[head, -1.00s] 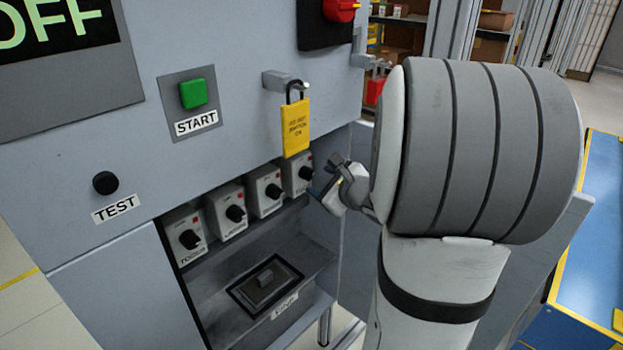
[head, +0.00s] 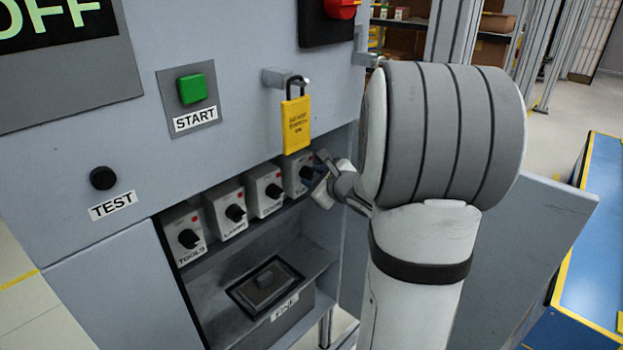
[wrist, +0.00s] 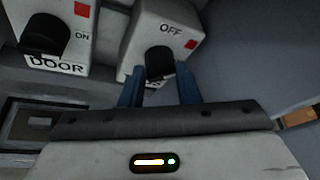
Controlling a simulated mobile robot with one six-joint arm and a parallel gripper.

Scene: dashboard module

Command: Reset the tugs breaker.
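The tugs breaker (head: 293,178) is the rightmost white box in the cabinet's row. Its label is partly hidden in both views. In the wrist view the breaker (wrist: 185,22) shows "OFF", a red square and a black knob (wrist: 159,62). My gripper (head: 314,180) is at the front of this breaker in the head view. In the wrist view my gripper's blue fingers (wrist: 160,80) stand apart, one on each side of the knob's lower part. I cannot tell whether they touch it.
The door breaker (head: 264,190), lamps breaker (head: 229,210) and tools breaker (head: 186,234) stand to the left. A yellow padlock tag (head: 296,124) hangs just above the tugs breaker. A black-framed panel (head: 265,285) lies below. An open cabinet door (head: 530,240) is at right.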

